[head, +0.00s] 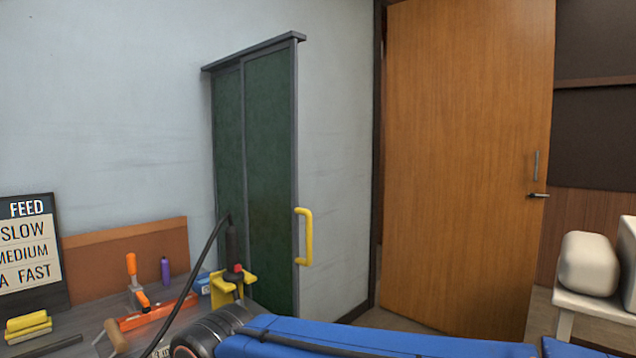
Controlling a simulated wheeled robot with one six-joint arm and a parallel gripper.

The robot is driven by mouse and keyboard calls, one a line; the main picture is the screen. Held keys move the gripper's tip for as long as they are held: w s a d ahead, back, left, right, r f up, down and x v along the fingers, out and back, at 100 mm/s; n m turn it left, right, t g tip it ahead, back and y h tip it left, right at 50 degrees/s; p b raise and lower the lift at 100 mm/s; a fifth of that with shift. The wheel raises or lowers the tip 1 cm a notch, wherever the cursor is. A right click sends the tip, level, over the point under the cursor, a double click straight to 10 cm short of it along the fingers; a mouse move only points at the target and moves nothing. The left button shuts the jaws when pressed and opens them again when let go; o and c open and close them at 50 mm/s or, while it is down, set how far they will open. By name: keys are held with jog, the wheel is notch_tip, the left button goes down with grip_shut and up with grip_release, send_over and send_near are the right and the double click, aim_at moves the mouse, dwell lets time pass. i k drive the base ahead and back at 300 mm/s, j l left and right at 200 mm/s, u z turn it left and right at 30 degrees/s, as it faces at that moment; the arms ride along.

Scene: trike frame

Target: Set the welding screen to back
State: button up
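The welding screen (270,180) is a tall dark green panel in a grey frame against the pale wall, in the middle of the head view. It has two panels side by side under a grey top rail (254,52). A yellow handle (304,237) stands out from the right edge of its frame. The lower part of the screen is hidden behind the bench items and a blue arm link of mine. My gripper is not in view.
A bench (75,336) at lower left holds a black torch (232,247) with a cable in a yellow holder (234,287), an orange clamp (158,311) and yellow blocks (28,325). A feed sign (28,250) stands behind. A wooden door (465,160) is right of the screen.

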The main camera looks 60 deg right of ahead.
aim_at(269, 76)
jog(key=z, duration=1.4)
